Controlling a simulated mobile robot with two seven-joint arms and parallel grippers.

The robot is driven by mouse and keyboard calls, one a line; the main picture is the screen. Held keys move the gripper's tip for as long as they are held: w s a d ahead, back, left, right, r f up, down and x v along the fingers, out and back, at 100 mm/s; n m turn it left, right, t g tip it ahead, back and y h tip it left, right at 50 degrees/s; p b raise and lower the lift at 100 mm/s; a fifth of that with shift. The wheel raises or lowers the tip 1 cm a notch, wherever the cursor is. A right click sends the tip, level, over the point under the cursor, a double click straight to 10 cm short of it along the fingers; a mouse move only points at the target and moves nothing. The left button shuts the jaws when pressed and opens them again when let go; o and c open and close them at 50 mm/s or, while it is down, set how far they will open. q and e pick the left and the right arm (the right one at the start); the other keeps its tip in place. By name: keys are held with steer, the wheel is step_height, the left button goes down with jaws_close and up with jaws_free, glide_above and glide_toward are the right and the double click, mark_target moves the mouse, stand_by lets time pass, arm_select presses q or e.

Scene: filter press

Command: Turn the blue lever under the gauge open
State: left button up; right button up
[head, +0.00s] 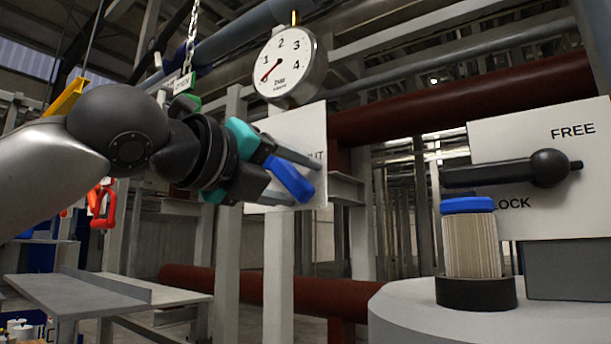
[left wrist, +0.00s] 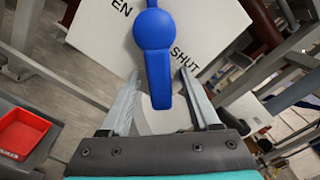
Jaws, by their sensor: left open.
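The blue lever (head: 290,180) sits in front of a white plate (head: 308,125) below the round gauge (head: 287,66). In the left wrist view the lever (left wrist: 160,72) has a round hub, and its handle points down toward my gripper. The plate (left wrist: 100,50) there reads "EN", partly hidden, and "SHUT". My left gripper (head: 308,186) is open, with one finger on each side of the lever's handle. In the left wrist view the gripper's fingers (left wrist: 159,75) stand apart from the handle, with gaps on both sides. My right gripper is not in view.
A white panel (head: 560,205) marked FREE and LOCK, with a black lever (head: 500,173), stands at the right. A blue-capped filter (head: 470,240) stands on a pale drum before it. A grey table (head: 80,290) is lower left. A tagged chain hangs near my left arm.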

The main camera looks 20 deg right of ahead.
arm_select(q)
steer(key=shift+x, duration=1.6)
jaws_close()
